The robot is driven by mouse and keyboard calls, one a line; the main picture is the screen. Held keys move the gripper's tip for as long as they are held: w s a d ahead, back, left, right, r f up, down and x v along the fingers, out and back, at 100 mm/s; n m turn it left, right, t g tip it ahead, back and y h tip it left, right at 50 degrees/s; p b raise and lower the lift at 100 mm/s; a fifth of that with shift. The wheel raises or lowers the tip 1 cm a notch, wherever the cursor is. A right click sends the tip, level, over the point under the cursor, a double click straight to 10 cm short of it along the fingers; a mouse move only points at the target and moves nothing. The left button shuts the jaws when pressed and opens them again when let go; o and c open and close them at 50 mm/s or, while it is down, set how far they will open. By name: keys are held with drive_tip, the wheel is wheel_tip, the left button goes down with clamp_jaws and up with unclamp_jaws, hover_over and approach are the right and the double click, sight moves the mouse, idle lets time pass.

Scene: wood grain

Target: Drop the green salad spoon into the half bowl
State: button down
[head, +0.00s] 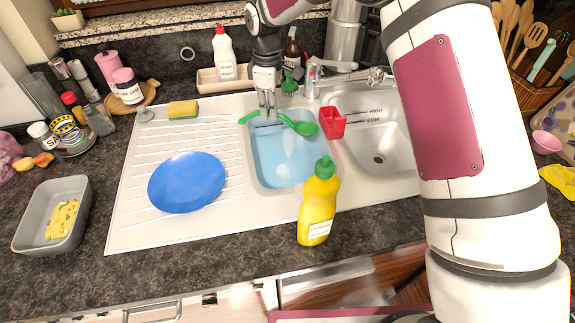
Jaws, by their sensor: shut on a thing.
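The green salad spoon (305,128) is held crosswise in my gripper (268,115). The gripper is shut on its handle, with one handle end showing to the left and the spoon's bowl to the right. The half bowl (285,165) is the small left basin of the sink, filled with bluish water. The gripper and spoon appear over its far edge. How high the spoon is above the water cannot be told from this single view.
A yellow bottle (318,205) stands at the half bowl's near edge. A red cup (332,122) sits by the larger basin (385,145). A blue plate (187,182) lies on the drainboard, with a sponge (183,109) behind. Bottles and the tap (340,70) stand behind.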

drive_tip(key=shift+f, duration=0.3)
drive_tip(key=c, duration=1.6)
unclamp_jaws()
drive_tip(key=shift+o, duration=0.2)
wheel_tip(320, 180, up, 12)
